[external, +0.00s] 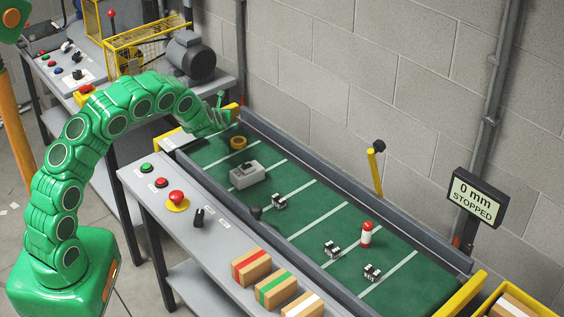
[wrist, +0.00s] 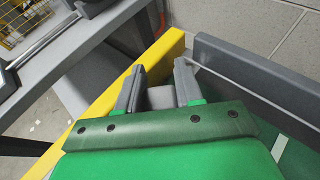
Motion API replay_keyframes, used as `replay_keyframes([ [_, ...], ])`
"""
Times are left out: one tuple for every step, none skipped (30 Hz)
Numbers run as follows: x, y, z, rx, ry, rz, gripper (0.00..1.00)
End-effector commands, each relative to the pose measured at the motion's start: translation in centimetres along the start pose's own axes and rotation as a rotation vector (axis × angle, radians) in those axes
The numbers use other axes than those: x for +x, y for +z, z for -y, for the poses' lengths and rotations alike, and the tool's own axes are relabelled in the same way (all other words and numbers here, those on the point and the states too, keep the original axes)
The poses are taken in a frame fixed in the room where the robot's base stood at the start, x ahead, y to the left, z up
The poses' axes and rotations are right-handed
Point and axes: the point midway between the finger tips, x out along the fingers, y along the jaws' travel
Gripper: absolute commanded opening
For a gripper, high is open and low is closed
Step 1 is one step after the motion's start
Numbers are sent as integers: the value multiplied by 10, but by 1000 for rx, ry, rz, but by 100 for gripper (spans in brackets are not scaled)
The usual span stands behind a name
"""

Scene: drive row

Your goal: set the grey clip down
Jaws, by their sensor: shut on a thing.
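My gripper (external: 221,113) is at the far left end of the green conveyor belt (external: 300,215), beside its yellow end piece. In the wrist view my gripper (wrist: 160,76) has its two grey fingers on either side of a small pale grey piece, the grey clip (wrist: 162,97), with the yellow end piece (wrist: 110,105) just beyond and to the left. The clip is partly hidden by the green gripper body, and I cannot make it out in the external view. I cannot tell whether it touches a surface below.
A grey side rail (external: 350,190) runs along the wall side. A sign (external: 475,199) reads "0 mm STOPPED".

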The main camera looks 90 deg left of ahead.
Motion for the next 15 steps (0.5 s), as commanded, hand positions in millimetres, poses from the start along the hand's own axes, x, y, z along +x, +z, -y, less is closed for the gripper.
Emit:
replay_keyframes([
  [2,-1,1,-1,0,0,5],
  [3,-2,1,-1,0,0,5],
  [5,-4,1,-1,1,0,5],
  [7,-8,1,-1,1,-1,5],
  [8,-12,1,0,1,-2,5],
  [10,-17,1,0,2,-2,5],
  [11,-21,0,0,2,-2,5],
  [13,-24,0,0,2,-3,5],
  [14,-28,0,0,2,-2,5],
  [15,-30,1,1,1,-2,5],
  [15,-31,1,1,1,-1,5],
  [16,-31,1,1,1,-1,5],
  [16,-31,1,1,1,-1,5],
  [16,-31,1,1,0,0,5],
  [16,-31,1,0,0,0,5],
])
